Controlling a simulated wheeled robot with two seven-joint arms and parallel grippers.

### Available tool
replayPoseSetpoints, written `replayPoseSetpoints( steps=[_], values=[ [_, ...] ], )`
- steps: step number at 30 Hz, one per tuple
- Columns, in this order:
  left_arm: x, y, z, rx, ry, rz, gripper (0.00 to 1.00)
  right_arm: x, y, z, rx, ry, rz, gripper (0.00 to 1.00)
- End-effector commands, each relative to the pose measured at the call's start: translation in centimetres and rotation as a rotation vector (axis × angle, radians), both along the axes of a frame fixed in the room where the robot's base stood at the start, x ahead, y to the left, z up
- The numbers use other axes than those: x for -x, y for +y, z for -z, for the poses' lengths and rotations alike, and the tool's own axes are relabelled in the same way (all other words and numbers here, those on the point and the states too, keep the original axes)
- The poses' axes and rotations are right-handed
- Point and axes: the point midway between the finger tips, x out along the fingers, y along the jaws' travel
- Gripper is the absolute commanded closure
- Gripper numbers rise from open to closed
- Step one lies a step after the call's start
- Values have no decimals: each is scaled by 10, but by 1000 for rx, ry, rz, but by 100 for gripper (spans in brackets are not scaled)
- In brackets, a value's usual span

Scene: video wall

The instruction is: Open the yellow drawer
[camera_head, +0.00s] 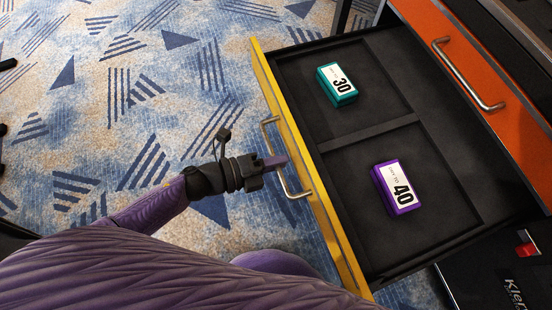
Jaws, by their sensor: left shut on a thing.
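The yellow drawer (332,232) stands pulled out, with its black interior showing. Its silver bar handle (293,188) is on the outer face of the yellow front. My left gripper (279,162) reaches in from the left and is shut on the handle, at about its middle. The fingertips partly cover the handle there. Inside the drawer, a teal box (337,85) labelled 30 lies in the far compartment and a purple box (397,187) labelled 40 in the near one. My right gripper is not in view.
An orange drawer front (455,58) with a silver handle is at the upper right. A black case (497,275) with a red latch is at the lower right. The patterned blue and beige carpet (120,110) left of the yellow drawer is clear.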

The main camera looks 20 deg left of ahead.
Motion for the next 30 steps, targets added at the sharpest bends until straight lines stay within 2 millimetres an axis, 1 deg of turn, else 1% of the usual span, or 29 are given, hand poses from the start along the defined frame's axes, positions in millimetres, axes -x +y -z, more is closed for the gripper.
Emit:
replayPoseSetpoints(
  steps=[5, 6, 8, 9, 10, 11, 17, 20, 23, 27, 30],
  values=[
    [0, 1, 0, -2, 1, -2, 100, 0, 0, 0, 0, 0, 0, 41],
    [0, 1, 0, -2, 1, -2, 79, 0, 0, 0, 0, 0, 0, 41],
    [0, 1, 0, -2, 1, -2, 66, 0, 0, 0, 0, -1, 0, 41],
    [0, 0, 0, -1, 0, -2, 57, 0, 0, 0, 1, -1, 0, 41],
    [0, 0, 0, -1, 0, -1, 51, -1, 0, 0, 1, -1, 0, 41],
    [0, 0, 0, -1, 0, -1, 50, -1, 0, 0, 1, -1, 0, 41],
    [0, 0, 0, -1, 0, -1, 50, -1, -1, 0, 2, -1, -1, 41],
    [3, 4, -2, -1, 2, -1, 50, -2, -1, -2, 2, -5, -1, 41],
    [14, 20, -8, -3, 1, -2, 50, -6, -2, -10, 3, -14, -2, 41],
    [36, 50, -16, -5, 1, -2, 50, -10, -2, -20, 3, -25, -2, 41],
    [47, 66, -19, -4, 0, -2, 50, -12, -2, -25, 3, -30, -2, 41]
  ],
)
